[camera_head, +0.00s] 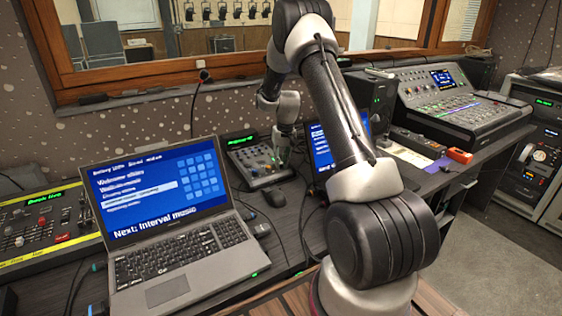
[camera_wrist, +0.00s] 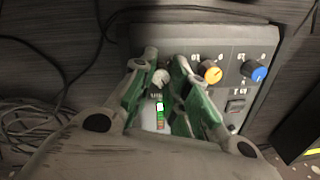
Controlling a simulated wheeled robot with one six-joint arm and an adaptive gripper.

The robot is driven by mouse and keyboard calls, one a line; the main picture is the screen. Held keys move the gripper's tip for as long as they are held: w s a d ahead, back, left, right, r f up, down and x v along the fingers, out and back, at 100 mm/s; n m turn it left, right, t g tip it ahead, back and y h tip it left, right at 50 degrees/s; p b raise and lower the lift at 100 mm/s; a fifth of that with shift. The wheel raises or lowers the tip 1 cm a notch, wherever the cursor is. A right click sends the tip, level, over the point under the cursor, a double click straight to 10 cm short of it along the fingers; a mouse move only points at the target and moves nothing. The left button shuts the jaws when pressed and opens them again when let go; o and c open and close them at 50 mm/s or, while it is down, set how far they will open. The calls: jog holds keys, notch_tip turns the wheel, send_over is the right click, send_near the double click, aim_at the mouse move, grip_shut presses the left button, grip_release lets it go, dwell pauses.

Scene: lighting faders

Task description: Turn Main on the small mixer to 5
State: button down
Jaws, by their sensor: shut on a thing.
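The small mixer (camera_head: 244,168) sits on the desk behind the laptop. Its grey panel fills the middle of the wrist view (camera_wrist: 222,48). My gripper (camera_wrist: 162,74) has its green fingers on either side of a pale grey knob (camera_wrist: 161,77) at the panel's left and is shut on it. I cannot read whether this knob is labelled Main, and its pointer is not clear. A lit green and red meter (camera_wrist: 159,108) shows between the fingers. An orange knob (camera_wrist: 211,73) and a blue knob (camera_wrist: 254,71) stand to the right. In the head view my arm partly hides the gripper (camera_head: 281,152).
A second screen (camera_head: 322,148) is behind my arm. A larger console (camera_head: 465,108) stands at right. Loose cables (camera_wrist: 35,125) lie left of the mixer.

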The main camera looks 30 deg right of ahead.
jog(key=m, duration=0.5)
jog(key=shift+m+t, duration=0.3)
dwell(0.4)
jog(key=c, duration=1.3)
grip_release()
jog(key=shift+c, duration=0.2)
jog(key=shift+r, duration=0.1)
notch_tip(320, 180, up, 12)
jog(key=s+d, duration=0.1)
jog(key=shift+s, duration=0.2)
